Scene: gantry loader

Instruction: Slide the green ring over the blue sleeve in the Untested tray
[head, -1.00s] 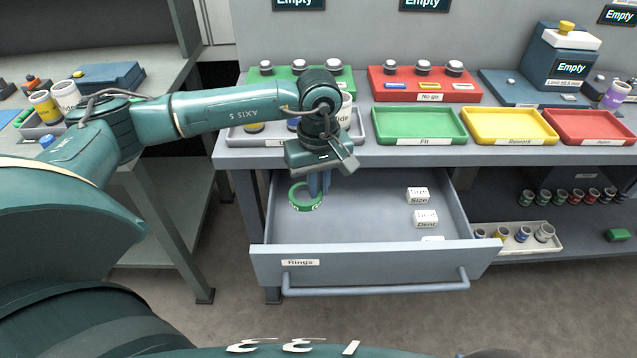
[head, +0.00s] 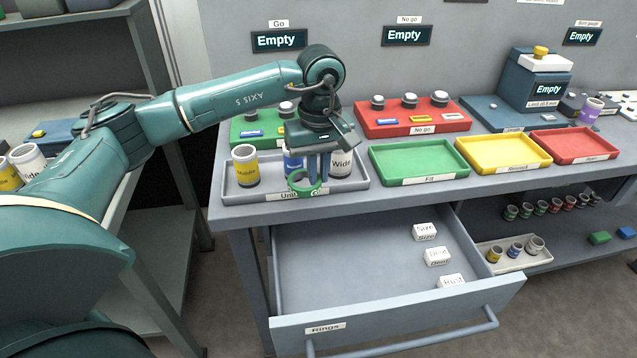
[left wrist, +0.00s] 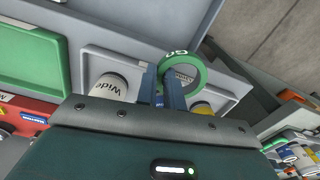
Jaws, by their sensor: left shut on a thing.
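The ring also shows in the left wrist view (left wrist: 196,78), marked GO, between and beyond the fingers (left wrist: 163,88). The blue sleeve (head: 291,163) stands in the tray behind the gripper, partly hidden by it, between a yellow Middle sleeve (head: 245,166) and a white Wide sleeve (head: 342,163). The ring is apart from the table and not around the sleeve. My right gripper is not in view.
An open Rings drawer (head: 400,322) below holds several white labelled blocks. Green Fit (head: 432,180), yellow Rework (head: 515,168) and red (head: 590,158) trays stand to the right. Green and red gauge blocks (head: 413,122) stand behind the trays.

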